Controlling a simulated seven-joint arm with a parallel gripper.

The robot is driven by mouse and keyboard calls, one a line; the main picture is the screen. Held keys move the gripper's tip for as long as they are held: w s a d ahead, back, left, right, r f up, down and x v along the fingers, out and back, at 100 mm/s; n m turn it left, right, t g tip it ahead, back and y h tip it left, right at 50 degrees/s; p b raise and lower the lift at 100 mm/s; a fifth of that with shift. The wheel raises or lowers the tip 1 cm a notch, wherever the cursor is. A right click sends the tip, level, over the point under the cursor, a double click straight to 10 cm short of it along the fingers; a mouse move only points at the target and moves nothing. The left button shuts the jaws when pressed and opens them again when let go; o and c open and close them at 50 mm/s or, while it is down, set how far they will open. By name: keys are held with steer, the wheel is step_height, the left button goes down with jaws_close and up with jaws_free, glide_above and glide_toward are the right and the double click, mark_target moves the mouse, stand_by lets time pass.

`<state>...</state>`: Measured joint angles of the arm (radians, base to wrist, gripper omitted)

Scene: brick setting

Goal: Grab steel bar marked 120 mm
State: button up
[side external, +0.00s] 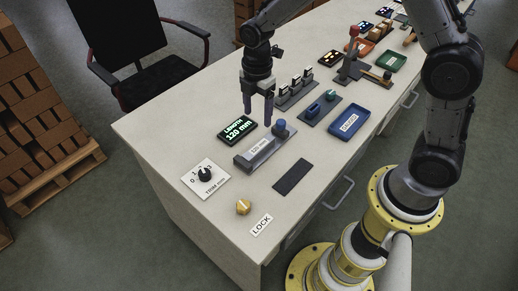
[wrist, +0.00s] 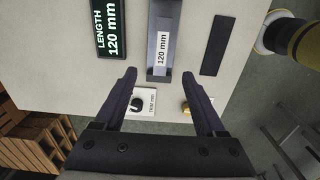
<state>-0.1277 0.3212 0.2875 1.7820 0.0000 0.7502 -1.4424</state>
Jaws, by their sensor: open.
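The grey steel bar (side external: 262,148) with a white "120 mm" label lies on a long grey holder on the desk, with a blue knob (side external: 280,127) at its far end. In the wrist view the labelled bar (wrist: 162,62) is at top centre, ahead of my fingers. My gripper (side external: 257,118) is open and empty, pointing down above the desk near the knob end. In the wrist view its fingers (wrist: 159,75) are spread wide. I cannot tell its exact height over the bar.
A display (side external: 237,130) reading "LENGTH 120 mm" lies left of the bar. A trim dial (side external: 205,175), a yellow knob (side external: 243,207) and a LOCK label (side external: 261,225) are nearer the desk's end. A dark pad (side external: 292,177) and blue tray (side external: 349,122) lie to the right.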

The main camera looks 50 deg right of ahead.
mark_target(259, 146)
step_height(259, 146, down, 14)
steer(key=shift+s+d+r, duration=0.1)
steer(key=shift+s+r, duration=0.05)
steer(key=shift+r, duration=0.05)
stand_by(0.4)
steer(key=shift+c, duration=0.3)
jaws_close()
steer(key=shift+r, duration=0.1)
